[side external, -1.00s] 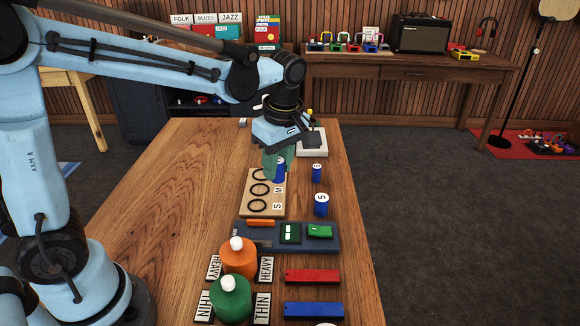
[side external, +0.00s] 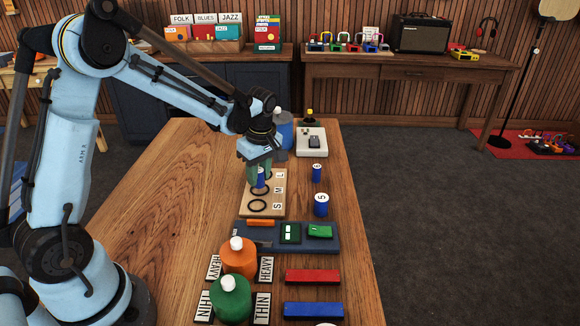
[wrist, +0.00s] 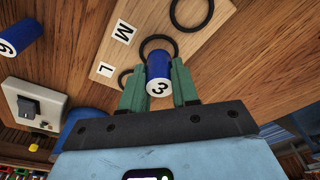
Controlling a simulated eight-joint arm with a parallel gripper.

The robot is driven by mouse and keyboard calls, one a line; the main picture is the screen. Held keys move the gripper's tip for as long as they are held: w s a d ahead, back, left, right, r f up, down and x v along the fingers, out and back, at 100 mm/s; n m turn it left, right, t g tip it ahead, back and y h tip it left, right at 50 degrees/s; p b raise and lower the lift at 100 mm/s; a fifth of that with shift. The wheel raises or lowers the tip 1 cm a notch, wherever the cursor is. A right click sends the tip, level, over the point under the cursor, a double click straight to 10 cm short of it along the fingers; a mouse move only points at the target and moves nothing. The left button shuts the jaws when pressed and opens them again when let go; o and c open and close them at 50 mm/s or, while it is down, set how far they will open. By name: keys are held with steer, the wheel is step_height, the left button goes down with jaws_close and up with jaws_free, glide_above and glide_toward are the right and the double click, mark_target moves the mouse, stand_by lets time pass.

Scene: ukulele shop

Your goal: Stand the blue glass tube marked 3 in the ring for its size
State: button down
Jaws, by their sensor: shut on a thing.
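My gripper (side external: 259,174) is shut on the blue tube marked 3 (side external: 261,180), over the wooden ring board (side external: 275,213). The board has three black rings in a row, lettered S, M and L. In the wrist view the tube (wrist: 158,68) stands between my green fingers (wrist: 160,85), its number facing the camera. Its far end overlaps the middle ring (wrist: 172,40), beside the letter M (wrist: 124,32). I cannot tell whether the tube touches the board. The S-side ring (side external: 257,206) is empty. My fingers partly hide the L end.
Blue tubes stand to the right of the board, one marked 5 (side external: 321,207) and a smaller one (side external: 317,174). A blue-grey tray (side external: 240,238) lies in front. A white device (side external: 311,147) and a blue jug (side external: 284,132) are behind. Bare table lies left.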

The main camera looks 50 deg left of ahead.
steer(key=shift+f, duration=0.6)
steer(key=shift+f, duration=0.15)
steer(key=c, duration=0.8)
jaws_free()
steer(key=shift+c, duration=0.2)
